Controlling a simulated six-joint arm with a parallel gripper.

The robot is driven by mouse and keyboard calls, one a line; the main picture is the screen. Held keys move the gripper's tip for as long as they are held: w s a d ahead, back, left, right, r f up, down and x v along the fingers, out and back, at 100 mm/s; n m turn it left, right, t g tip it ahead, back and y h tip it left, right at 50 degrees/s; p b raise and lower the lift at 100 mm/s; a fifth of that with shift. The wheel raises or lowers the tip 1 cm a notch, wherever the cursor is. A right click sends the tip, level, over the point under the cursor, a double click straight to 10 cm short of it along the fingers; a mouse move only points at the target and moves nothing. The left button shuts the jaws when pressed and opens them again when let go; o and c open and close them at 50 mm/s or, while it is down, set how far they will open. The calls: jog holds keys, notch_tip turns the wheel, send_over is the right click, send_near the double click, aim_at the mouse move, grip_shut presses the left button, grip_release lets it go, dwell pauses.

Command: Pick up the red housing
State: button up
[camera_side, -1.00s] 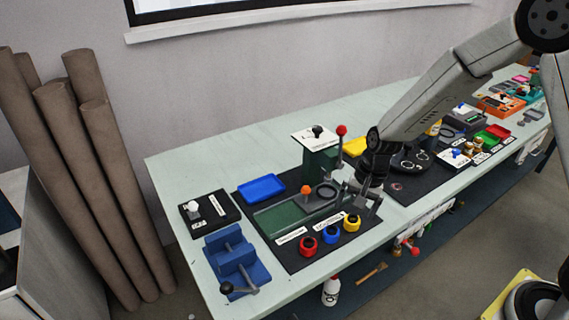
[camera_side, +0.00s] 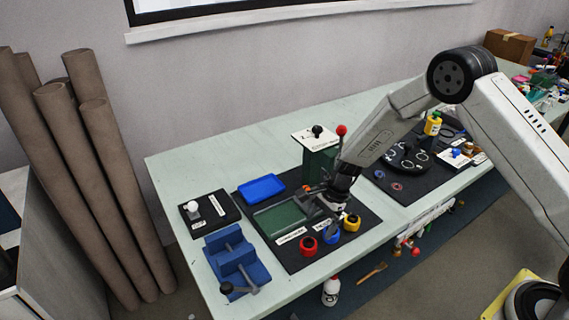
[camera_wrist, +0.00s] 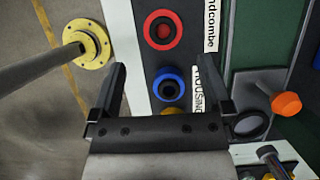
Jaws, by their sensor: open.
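The red housing (camera_side: 308,247) is a short round ring with a dark centre, standing on the black mat (camera_side: 292,262) at the front of the bench. It also shows in the wrist view (camera_wrist: 163,30), beyond my fingertips near the top. A blue housing (camera_side: 331,236) and a yellow housing (camera_side: 352,222) stand to its right in a row. My gripper (camera_side: 328,212) is above the mat, right of and behind the red housing. In the wrist view my gripper (camera_wrist: 165,88) is open and empty, with the blue housing (camera_wrist: 168,88) between its fingers in the picture.
A green press (camera_side: 320,160) with a red-knobbed lever stands behind my gripper. A blue tray (camera_side: 261,188) and a blue vise (camera_side: 235,262) lie to the left. An orange knob (camera_wrist: 286,104) is close on the right in the wrist view. The bench's front edge is near the housings.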

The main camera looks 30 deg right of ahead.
aim_at(309, 241)
jog(key=shift+x, duration=1.15)
jog(key=shift+x, duration=2.6)
jog(key=shift+w+a, duration=0.15)
jog(key=shift+w, duration=0.05)
jog(key=shift+r, duration=0.1)
jog(key=c, duration=1.3)
